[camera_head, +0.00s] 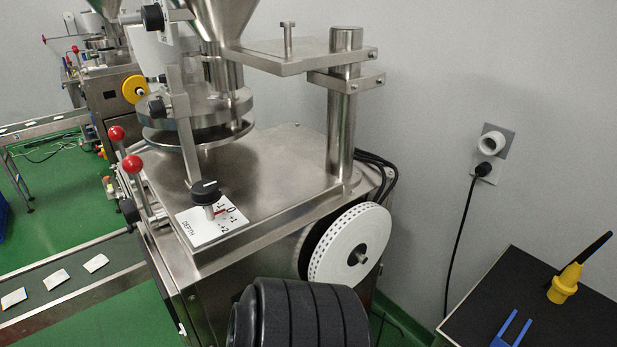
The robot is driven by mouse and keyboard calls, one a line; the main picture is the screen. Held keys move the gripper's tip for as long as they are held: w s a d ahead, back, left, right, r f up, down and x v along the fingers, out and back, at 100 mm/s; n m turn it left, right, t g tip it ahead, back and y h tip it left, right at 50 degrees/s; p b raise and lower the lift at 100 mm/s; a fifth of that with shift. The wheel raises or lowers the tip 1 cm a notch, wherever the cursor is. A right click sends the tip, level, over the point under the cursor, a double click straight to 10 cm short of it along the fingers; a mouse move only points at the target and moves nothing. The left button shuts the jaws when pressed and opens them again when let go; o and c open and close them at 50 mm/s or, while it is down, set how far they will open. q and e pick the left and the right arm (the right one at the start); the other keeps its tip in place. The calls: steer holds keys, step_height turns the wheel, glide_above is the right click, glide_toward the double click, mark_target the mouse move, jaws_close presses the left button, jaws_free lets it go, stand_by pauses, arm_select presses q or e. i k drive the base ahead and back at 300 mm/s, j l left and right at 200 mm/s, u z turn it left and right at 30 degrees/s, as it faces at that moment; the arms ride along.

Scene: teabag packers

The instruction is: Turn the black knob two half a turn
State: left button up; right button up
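A black knob (205,191) with a white mark on top stands upright on a white scale plate (212,227) on the packing machine's steel top. The plate reads "DEPTH" and has marks including 0, +1 and +2, with a red line near 0. Another black knob (157,108) sits on the side of the upright bracket, and a further black knob (152,18) is higher up by the hopper. Neither of my grippers is in view, and nothing touches the knobs.
Two red-ball levers (132,164) (116,133) stand left of the depth knob. A steel post (343,110) and a white reel (349,245) are to its right. A dark ribbed cylinder (300,315) fills the bottom middle. A black table (480,310) holds yellow and blue items.

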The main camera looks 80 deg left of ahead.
mark_target(129, 207)
steer(key=u, duration=1.75)
